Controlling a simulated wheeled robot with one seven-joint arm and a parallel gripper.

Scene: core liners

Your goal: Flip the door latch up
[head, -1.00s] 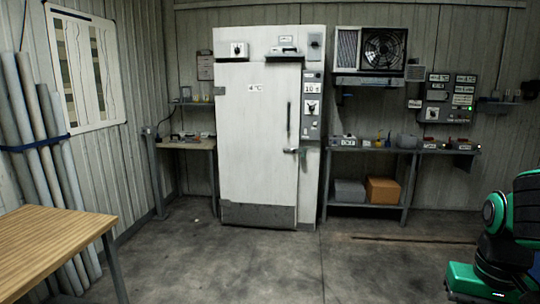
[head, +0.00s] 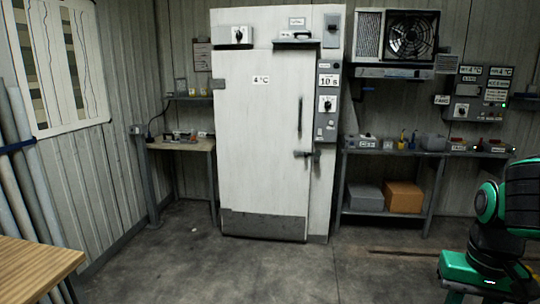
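A tall white cold-room door (head: 262,150) marked 4 °C stands shut in the back wall. Its small latch (head: 304,154) sits at the door's right edge, below the vertical handle (head: 300,117). The latch looks roughly level, with a dark catch to its right on the frame; its finer shape is too small to tell. My arm shows in green and black at the lower right, well short of the door. My gripper is outside the picture.
A wooden table (head: 32,268) is at the lower left. A shelf bench (head: 388,152) with a grey bin (head: 365,197) and a cardboard box (head: 404,197) stands right of the door. A small side table (head: 181,146) stands left. The floor (head: 260,270) before the door is clear.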

